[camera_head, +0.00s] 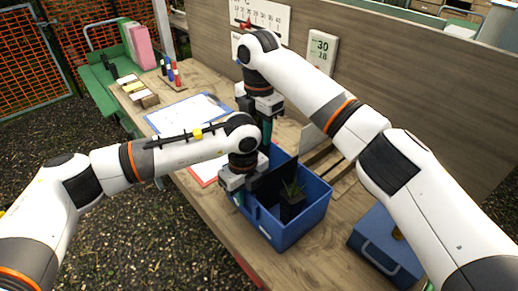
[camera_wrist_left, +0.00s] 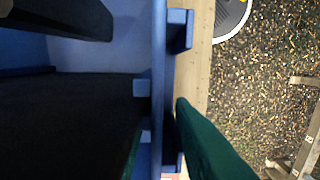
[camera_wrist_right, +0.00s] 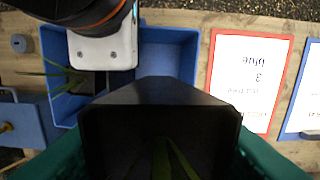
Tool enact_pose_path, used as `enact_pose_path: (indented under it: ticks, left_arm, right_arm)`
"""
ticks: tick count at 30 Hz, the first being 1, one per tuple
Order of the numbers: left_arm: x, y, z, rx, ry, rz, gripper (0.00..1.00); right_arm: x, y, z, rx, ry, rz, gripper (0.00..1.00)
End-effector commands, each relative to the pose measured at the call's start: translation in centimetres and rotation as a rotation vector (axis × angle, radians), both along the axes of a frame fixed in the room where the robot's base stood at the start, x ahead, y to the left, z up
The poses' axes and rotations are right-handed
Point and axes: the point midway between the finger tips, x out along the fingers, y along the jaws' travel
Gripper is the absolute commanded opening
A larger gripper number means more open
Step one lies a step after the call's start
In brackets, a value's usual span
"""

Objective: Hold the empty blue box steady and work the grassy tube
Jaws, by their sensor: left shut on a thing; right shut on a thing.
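The blue box (camera_head: 286,232) stands near the table's front edge; it also shows in the right wrist view (camera_wrist_right: 168,52). My left gripper (camera_head: 238,192) is shut on its left wall, one green finger outside the wall (camera_wrist_left: 158,60) in the left wrist view. A black square tube with grass (camera_head: 292,204) stands inside the box. My right gripper (camera_head: 267,132) is shut on another black grassy tube (camera_wrist_right: 160,115), seen close in the right wrist view. Its lower end is hidden, and I cannot tell how far it reaches into the box.
A blue case (camera_head: 385,245) stands right of the box, and a wooden rack (camera_head: 340,170) behind it. A red-framed sheet (camera_wrist_right: 250,75) and a blue clipboard (camera_head: 190,112) lie left. Markers (camera_head: 171,72) stand farther back. A partition (camera_head: 400,90) closes the table's back.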

Motion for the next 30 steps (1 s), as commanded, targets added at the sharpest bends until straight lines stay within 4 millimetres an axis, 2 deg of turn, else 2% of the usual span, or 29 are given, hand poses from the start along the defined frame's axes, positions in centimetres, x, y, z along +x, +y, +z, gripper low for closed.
enact_pose_path:
  ticks: [1,6,17,18,21,22,30]
  left_arm:
    - [0.0,0.0,0.0,0.0,0.0,-0.001,0.0]
    - [0.0,0.0,0.0,0.0,0.0,-0.001,0.0]
    - [0.0,0.0,0.0,0.0,0.0,-0.001,0.0]
    - [0.0,0.0,0.0,0.0,0.0,-0.001,0.28]
    - [0.0,0.0,0.0,0.0,0.0,-0.001,0.44]
    - [0.0,0.0,0.0,0.0,0.0,-0.001,0.47]
    - [0.0,0.0,0.1,0.0,0.0,0.0,0.47]
  right_arm:
    - [0.0,0.0,1.0,0.0,-0.003,0.001,0.18]
    - [0.0,0.0,2.9,-0.001,-0.001,0.0,0.18]
    - [0.0,0.0,3.4,-0.001,0.001,0.0,0.18]
    - [0.0,0.0,3.4,-0.001,0.001,0.0,0.18]
    - [0.0,0.0,3.4,-0.001,0.001,0.0,0.18]
    - [0.0,0.0,3.3,-0.001,0.001,0.0,0.18]
    - [0.0,0.0,3.3,-0.001,0.001,0.0,0.18]
